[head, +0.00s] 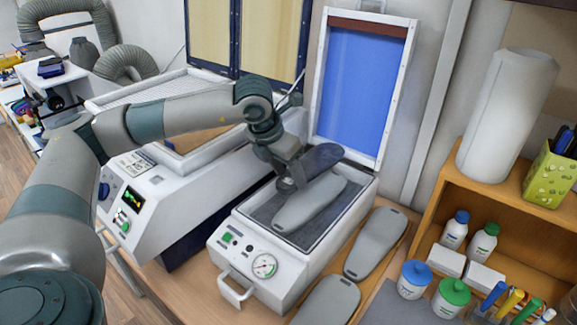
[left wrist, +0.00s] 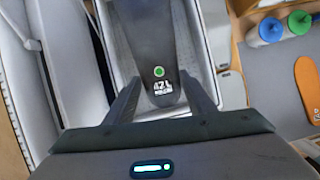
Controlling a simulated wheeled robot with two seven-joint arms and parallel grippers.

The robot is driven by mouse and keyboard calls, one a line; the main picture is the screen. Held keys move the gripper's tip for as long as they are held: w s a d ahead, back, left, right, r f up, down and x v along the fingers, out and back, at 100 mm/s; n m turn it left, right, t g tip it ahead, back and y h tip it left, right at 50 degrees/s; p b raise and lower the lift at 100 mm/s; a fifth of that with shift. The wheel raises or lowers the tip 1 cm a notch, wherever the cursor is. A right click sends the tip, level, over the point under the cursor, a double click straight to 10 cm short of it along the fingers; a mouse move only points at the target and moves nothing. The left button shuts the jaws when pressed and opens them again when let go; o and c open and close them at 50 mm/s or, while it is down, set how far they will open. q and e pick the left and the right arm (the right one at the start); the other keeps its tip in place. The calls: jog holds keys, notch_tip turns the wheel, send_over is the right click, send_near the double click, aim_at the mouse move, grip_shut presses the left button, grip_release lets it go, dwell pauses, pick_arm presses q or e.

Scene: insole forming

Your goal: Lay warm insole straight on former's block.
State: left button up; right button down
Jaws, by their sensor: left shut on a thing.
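A dark grey insole (head: 322,157) is held at one end by my left gripper (head: 290,182) over the former's bed (head: 259,211). In the left wrist view the insole (left wrist: 148,45) lies between the fingers of my left gripper (left wrist: 161,92), with a green dot and a white "42L" mark at the held end. The former (head: 250,262) is a white box with a gauge, and its blue-sheeted lid (head: 362,90) stands open. My right gripper is out of view.
Two grey sole-shaped pieces (head: 374,244) (head: 328,302) lie on the bench right of the former. A white heater-like machine (head: 172,200) stands to its left. A wooden shelf (head: 440,195) with bottles stands at the right. An orange insole shape (left wrist: 306,82) shows in the wrist view.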

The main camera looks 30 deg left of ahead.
pick_arm(q)
notch_tip(320, 180, down, 5)
jog(key=shift+f+b, duration=0.1)
jog(key=shift+b, duration=0.45)
jog(key=shift+f+b, duration=0.95)
jog(key=shift+b, duration=0.25)
jog(key=shift+f+b, duration=0.7)
jog(key=shift+b, duration=0.2)
jog(key=shift+f, duration=0.1)
jog(key=shift+f+b, duration=0.15)
jog(key=shift+b, duration=0.25)
jog(key=shift+f, duration=0.2)
jog(key=shift+f+b, duration=0.25)
jog(key=shift+b, duration=0.4)
